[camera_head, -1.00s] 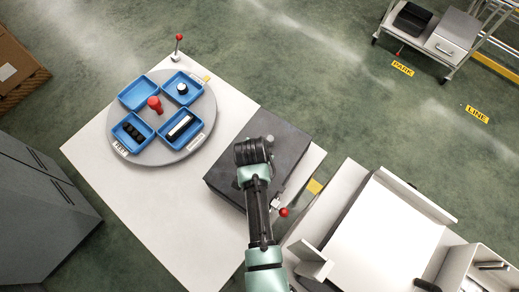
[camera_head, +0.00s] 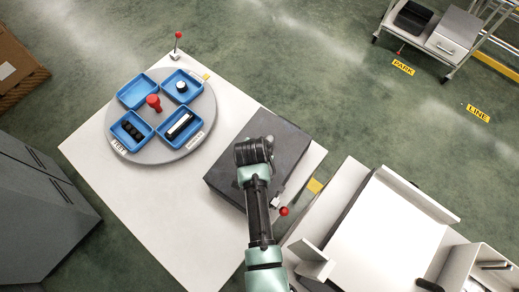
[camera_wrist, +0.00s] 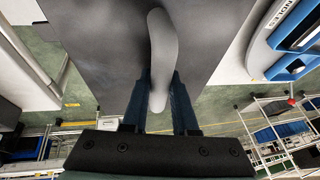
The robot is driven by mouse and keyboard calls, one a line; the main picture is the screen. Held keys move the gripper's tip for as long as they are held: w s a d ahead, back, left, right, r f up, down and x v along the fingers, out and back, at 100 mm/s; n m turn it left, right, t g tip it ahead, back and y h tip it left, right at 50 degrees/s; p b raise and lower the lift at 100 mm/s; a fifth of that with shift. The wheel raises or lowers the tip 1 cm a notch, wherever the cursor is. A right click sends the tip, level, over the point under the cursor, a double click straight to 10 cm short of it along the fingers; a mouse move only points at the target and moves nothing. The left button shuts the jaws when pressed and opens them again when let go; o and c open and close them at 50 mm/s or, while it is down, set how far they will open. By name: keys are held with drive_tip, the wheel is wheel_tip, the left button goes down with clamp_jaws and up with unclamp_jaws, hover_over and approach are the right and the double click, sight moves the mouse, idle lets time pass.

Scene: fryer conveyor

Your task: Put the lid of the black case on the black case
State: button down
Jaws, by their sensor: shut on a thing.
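The black case (camera_head: 222,197) stands on the right part of the white table. A dark flat lid (camera_head: 285,137) covers the top of it in the head view. I cannot tell whether the lid rests on the case or hangs just above it. In the wrist view, the dark lid surface (camera_wrist: 100,40) carries a light grey handle (camera_wrist: 161,45). My gripper (camera_wrist: 161,95) is shut on this handle, one finger on each side. In the head view my arm hides the fingers, the handle and part of the lid.
A round grey turntable (camera_head: 160,77) with several blue trays and a red knob (camera_head: 153,102) is on the table's left. A red-tipped lever (camera_head: 283,211) is beside the case. A white machine (camera_head: 385,240) stands at right. The table front (camera_head: 165,210) is clear.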

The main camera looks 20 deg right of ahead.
drive_tip(key=shift+f, duration=0.3)
idle(0.5)
drive_tip(key=shift+c, duration=1.4)
unclamp_jaws()
drive_tip(key=shift+r+p, duration=3.1)
drive_tip(key=shift+r, duration=0.4)
drive_tip(key=b+v, duration=0.2)
drive_tip(key=v, duration=1.1)
